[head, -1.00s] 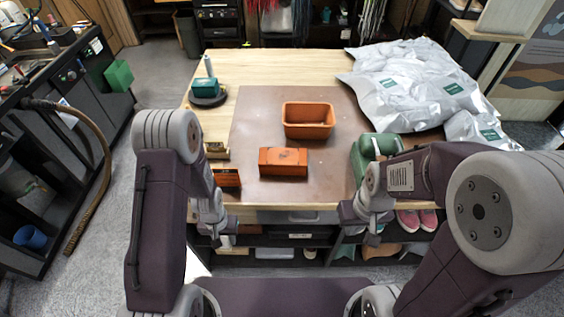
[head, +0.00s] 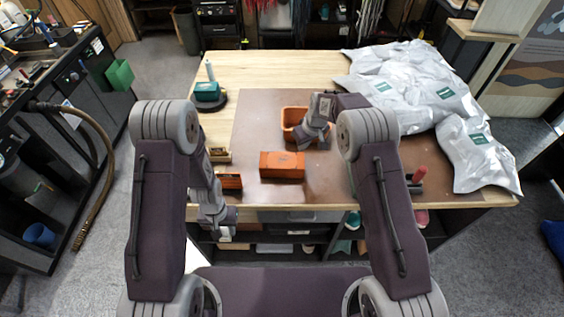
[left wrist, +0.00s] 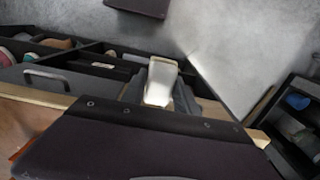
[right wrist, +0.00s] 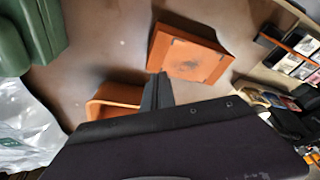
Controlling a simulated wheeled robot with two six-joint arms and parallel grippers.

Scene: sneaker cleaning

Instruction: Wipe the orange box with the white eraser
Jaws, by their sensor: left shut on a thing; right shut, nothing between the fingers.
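The orange box (head: 282,167) lies on the brown mat. The right wrist view shows a dark smudge on its top (right wrist: 190,58). My left gripper (head: 222,232) is low, at the table's front edge. It is shut on the white eraser (left wrist: 161,82), which juts out ahead of the dark fingers in the left wrist view. My right gripper (head: 302,137) is shut and empty, over the near side of the open orange bin (head: 295,115) and behind the box. Its closed fingers (right wrist: 155,90) show between the bin (right wrist: 112,100) and the box.
Silvery bags (head: 415,85) cover the right of the table. A green object (right wrist: 30,35) shows in the right wrist view. A teal block on a dark stand (head: 208,93) and brushes (head: 229,181) are on the left. The brown mat (head: 255,125) is clear left of the bin.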

